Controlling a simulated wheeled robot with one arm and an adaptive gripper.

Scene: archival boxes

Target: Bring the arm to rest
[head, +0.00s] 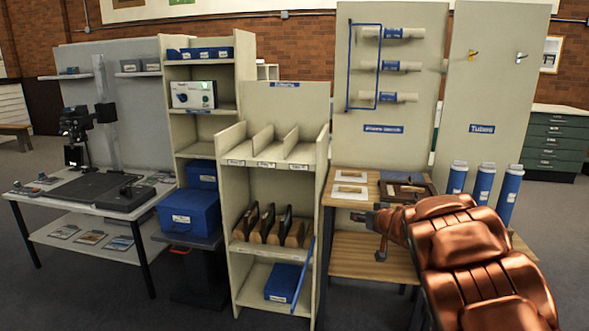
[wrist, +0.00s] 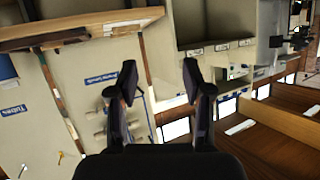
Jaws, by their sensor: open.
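My copper-coloured arm (head: 465,255) reaches up from the lower right in the head view, in front of the wooden workbench (head: 345,248). In the head view the gripper end is small and partly hidden by the arm. In the wrist view my gripper (wrist: 160,88) shows two dark fingers spread wide, with nothing between them. That view is turned over, with the Tubes panel (wrist: 20,110) on the left and shelving beyond the fingers. I cannot tell whether the arm touches the bench.
Blue tubes (head: 483,184) stand right of the bench, close to my arm. A shelf unit (head: 286,105) with dividers stands left of it, a blue rod (head: 302,275) leaning there. A copy-stand table (head: 75,212) is far left. Grey floor (head: 195,318) is open in front.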

